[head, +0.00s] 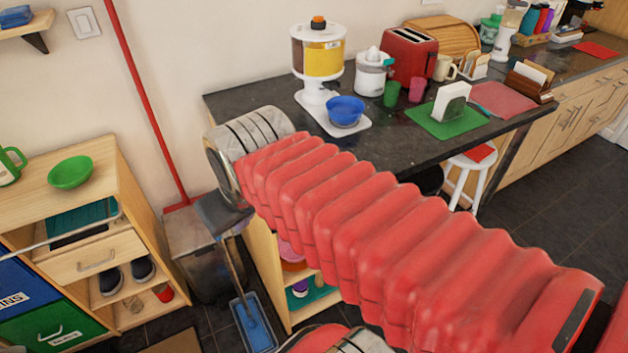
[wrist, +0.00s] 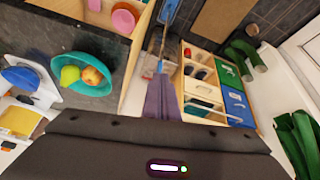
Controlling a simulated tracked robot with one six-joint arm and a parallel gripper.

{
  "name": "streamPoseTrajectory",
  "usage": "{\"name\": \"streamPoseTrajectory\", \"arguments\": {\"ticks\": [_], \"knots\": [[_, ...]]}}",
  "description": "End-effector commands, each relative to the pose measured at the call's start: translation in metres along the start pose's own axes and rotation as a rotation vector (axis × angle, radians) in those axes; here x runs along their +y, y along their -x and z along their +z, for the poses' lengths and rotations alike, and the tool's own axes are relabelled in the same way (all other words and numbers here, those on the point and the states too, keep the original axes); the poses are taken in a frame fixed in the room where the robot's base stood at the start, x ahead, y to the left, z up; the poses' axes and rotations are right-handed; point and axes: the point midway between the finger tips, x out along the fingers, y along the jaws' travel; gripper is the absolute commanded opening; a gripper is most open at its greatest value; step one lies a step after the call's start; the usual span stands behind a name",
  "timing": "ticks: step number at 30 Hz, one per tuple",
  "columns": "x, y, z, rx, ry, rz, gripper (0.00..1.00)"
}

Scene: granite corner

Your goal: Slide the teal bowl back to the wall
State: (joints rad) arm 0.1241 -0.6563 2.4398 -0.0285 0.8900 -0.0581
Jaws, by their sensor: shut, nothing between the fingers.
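The teal bowl (wrist: 58,64) sits upright on the dark granite counter (wrist: 90,29) in the wrist view, with a green-yellow fruit and a reddish fruit inside. In the head view, the bowl does not show; my red arm covers part of the counter (head: 420,150). My gripper (wrist: 162,75) is shut and empty, pointing away from the wrist, to the right of the bowl and apart from it. In the head view, my gripper (head: 222,215) hangs past the counter's left end. The pale wall (head: 240,45) runs behind the counter.
A blue bowl (head: 346,110) stands under the drink dispenser (head: 318,60), close to the teal bowl in the wrist view. A juicer (head: 374,75) and red toaster (head: 409,57) stand farther right. A red pole (head: 140,90) and grey bin (head: 200,250) are beside the counter's left end.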

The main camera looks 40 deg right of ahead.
Motion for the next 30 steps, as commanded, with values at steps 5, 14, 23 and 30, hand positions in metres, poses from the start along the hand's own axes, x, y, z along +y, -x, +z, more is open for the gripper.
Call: {"name": "streamPoseTrajectory", "arguments": {"ticks": [5,14,23,30], "knots": [[0.054,-0.009,-0.015,-0.037,-0.046,0.074,0.00],[0.141,-0.021,-0.020,-0.103,-0.104,0.168,0.00],[0.200,-0.026,-0.011,-0.150,-0.142,0.219,0.00],[0.210,-0.024,0.005,-0.182,-0.199,0.129,0.00]]}}
